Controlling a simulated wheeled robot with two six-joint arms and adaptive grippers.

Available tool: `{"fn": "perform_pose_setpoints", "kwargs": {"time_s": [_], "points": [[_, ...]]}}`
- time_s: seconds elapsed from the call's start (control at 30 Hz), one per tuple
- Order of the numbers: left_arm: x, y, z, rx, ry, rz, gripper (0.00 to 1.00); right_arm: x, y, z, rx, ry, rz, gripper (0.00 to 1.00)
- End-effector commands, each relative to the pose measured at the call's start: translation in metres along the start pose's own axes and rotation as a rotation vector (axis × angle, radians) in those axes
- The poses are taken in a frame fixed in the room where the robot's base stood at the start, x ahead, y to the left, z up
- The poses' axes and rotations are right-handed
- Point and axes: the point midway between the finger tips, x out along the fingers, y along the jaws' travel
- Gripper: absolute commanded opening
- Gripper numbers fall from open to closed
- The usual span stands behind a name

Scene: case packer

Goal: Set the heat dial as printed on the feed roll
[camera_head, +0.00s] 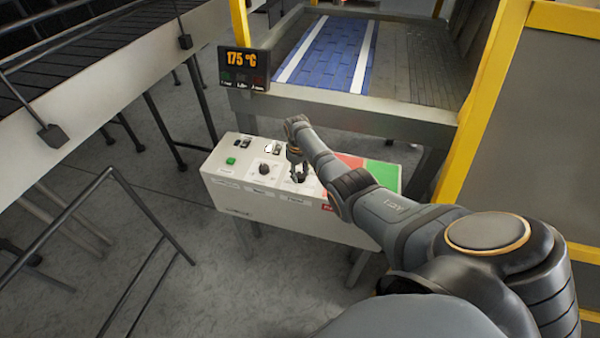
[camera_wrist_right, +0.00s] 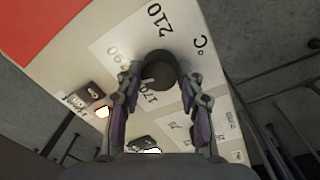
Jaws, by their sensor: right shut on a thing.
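The heat dial (camera_wrist_right: 160,72) is a dark round knob on a white panel printed 170, 190, 210 and °C in the right wrist view. A pale mark on its edge points towards 170, slightly to the 190 side. My right gripper (camera_wrist_right: 158,85) is shut on the dial, one finger on each side; in the head view, the right gripper (camera_head: 298,172) reaches down onto the control box (camera_head: 290,222) and mostly hides the dial. The display (camera_head: 245,68) reads 175 °C. I cannot make out a feed roll with a printed value. My left gripper is not in view.
The box top also has a green button (camera_head: 231,161), another black knob (camera_head: 264,170), small switches, and red and green areas (camera_head: 381,175). A conveyor with a blue belt (camera_head: 330,50) stands behind, a yellow-framed panel (camera_head: 550,120) at right, and a metal rail (camera_head: 65,220) at left.

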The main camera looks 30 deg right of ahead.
Motion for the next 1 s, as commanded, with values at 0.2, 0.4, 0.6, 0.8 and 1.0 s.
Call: {"fn": "perform_pose_setpoints", "kwargs": {"time_s": [0.2,0.4,0.6,0.8,1.0], "points": [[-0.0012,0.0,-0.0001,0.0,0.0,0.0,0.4,-0.0003,-0.0001,-0.0006,0.185,-0.01,0.0,0.06],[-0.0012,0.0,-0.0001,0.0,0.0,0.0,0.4,0.0002,0.0,-0.0005,0.322,-0.018,-0.001,0.06],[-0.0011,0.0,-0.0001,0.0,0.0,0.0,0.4,-0.0001,0.0001,-0.0009,0.414,-0.023,-0.001,0.06],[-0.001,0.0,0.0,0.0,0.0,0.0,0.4,0.0,0.0002,-0.0008,0.462,-0.025,-0.001,0.06],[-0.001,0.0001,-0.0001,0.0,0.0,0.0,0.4,0.0001,0.0003,-0.0009,0.475,-0.026,-0.001,0.06]]}}
